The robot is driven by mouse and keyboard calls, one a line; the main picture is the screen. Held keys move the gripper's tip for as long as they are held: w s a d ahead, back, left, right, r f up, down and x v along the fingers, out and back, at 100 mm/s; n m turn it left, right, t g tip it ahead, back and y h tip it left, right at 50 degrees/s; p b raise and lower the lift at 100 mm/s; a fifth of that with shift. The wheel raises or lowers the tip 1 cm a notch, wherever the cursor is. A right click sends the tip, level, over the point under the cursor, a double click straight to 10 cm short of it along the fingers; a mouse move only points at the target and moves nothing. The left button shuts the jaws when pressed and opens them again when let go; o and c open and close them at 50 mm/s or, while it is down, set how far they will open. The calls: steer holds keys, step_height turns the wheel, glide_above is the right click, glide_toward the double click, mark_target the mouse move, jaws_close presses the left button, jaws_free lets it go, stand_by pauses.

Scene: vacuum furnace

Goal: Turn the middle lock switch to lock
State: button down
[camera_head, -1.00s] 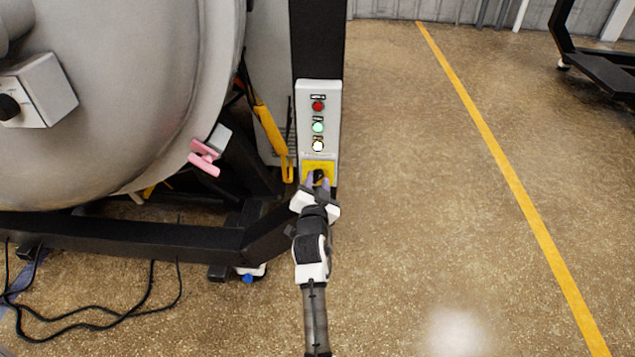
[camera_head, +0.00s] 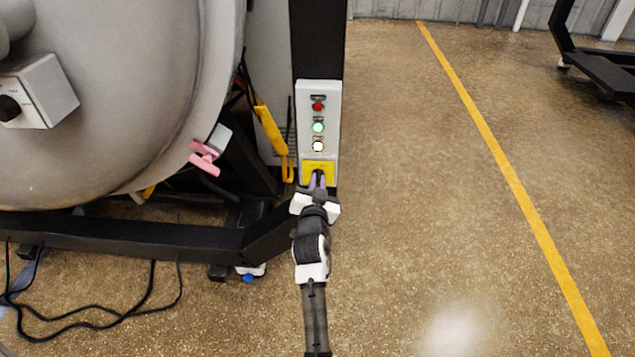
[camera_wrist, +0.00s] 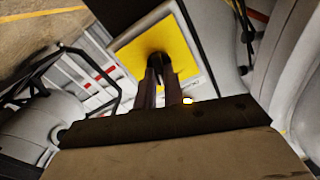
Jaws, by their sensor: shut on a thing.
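A white control panel (camera_head: 332,110) stands at the middle of the head view. A yellow plate (camera_head: 309,165) is at its lower end and carries a small black switch knob (camera_wrist: 158,57). In the wrist view the yellow plate (camera_wrist: 134,60) is tilted. My gripper (camera_head: 317,177) is at this plate; its two narrow fingers (camera_wrist: 162,70) are closed on the knob from both sides. The fingers and hand hide much of the knob, so its exact setting cannot be read.
Above the plate are a red button (camera_head: 318,106), a lit green button (camera_head: 318,127) and a lit pale button (camera_head: 318,146). The large grey furnace (camera_head: 110,100) with a pink-handled clamp (camera_head: 205,158) is on the left. A black frame beam (camera_head: 120,235) runs below it.

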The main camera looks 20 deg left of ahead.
steer(key=shift+a+n+p, duration=0.15)
steer(key=shift+n+p, duration=1.3)
steer(key=shift+n, duration=3.45)
steer(key=shift+s+f, duration=0.1)
steer(key=c, duration=1.5)
jaws_free()
steer(key=b+v, duration=0.2)
steer(key=v, duration=1)
